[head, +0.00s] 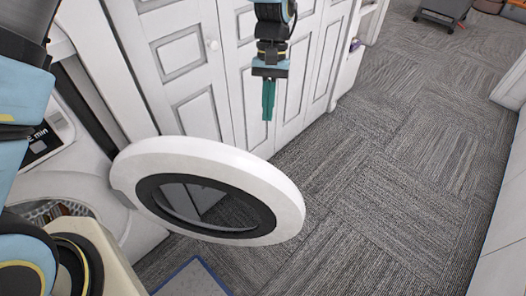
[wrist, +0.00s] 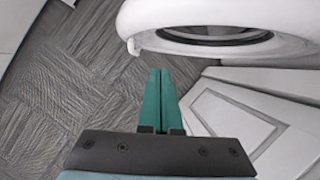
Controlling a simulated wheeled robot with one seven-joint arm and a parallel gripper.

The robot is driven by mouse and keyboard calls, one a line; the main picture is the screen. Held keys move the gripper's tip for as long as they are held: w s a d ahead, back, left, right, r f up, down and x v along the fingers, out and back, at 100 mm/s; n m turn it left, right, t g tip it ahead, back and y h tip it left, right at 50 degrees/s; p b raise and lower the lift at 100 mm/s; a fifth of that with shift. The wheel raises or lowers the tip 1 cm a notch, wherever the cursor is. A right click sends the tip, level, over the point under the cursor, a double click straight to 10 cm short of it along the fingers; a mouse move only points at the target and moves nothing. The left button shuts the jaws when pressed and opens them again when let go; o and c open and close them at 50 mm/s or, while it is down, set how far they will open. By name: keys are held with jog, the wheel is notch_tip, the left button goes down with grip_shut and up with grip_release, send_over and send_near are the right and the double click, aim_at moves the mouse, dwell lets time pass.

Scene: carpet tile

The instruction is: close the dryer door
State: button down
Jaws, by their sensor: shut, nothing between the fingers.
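The dryer door (head: 290,193) is a white ring with a dark-rimmed round window. It stands wide open, swung out from the dryer (head: 55,170) at the left. The dryer's round opening is partly visible, with something inside it. My gripper (head: 267,116) hangs beyond the door, above its far right side in the head view, its green fingers shut and empty. In the wrist view the fingers (wrist: 161,75) point ahead, and the door (wrist: 137,22) is at the upper right, apart from them.
White panelled cupboard doors (head: 181,52) stand behind the door and gripper. Grey carpet (head: 400,150) is open to the right. A blue-edged item (head: 192,280) lies on the floor below the door. A dark wheeled object (head: 442,12) stands far off.

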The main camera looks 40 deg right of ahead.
jog(key=s+a+f+p, duration=0.3)
jog(key=a+f, duration=0.3)
jog(key=f, duration=0.2)
jog(key=shift+s+f+p, duration=0.15)
jog(key=shift+s+p, duration=0.25)
jog(key=shift+s, duration=0.25)
jog(key=shift+s+a, duration=0.1)
